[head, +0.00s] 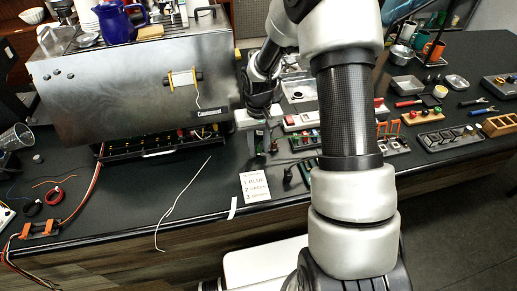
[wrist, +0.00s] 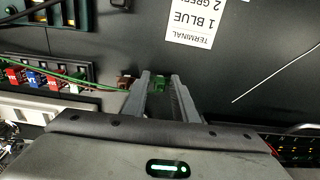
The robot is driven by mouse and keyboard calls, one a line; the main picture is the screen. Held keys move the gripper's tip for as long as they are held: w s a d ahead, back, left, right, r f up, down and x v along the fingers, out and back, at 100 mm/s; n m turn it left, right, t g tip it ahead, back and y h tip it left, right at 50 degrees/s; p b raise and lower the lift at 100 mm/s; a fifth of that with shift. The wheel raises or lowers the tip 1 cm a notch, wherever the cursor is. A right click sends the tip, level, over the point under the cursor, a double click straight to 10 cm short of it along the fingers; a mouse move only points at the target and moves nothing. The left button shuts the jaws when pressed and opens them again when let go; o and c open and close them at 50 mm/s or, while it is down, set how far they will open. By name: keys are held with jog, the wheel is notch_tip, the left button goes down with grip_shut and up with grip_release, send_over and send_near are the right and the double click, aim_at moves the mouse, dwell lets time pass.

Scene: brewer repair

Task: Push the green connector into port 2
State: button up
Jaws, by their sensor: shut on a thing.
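My gripper (wrist: 160,85) is shut on the small green connector (wrist: 159,82), which sits between its fingertips in the wrist view. In the head view my gripper (head: 266,122) hangs over the dark bench, to the right of the steel brewer (head: 130,85). The connector is too small to make out there. A green wire (wrist: 100,88) runs left from near the fingertips. The terminal strip (head: 150,147) lies under the brewer's front edge. Part of a similar dark strip (wrist: 295,147) shows at the lower right of the wrist view. Port 2 cannot be told apart.
A white card (head: 254,186) listing 1 BLUE, 2 GREEN lies on the bench. A brown connector (wrist: 124,82) is just left of my fingers. A rack of red and blue connectors (wrist: 45,78) stands further left. A loose white wire (head: 183,200) crosses otherwise clear bench.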

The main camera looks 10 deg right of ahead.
aim_at(259, 147)
notch_tip(259, 147, up, 8)
jog(key=shift+f, duration=0.1)
jog(key=s, duration=0.5)
jog(key=shift+s+d+f, duration=0.1)
jog(key=shift+s+f, duration=0.2)
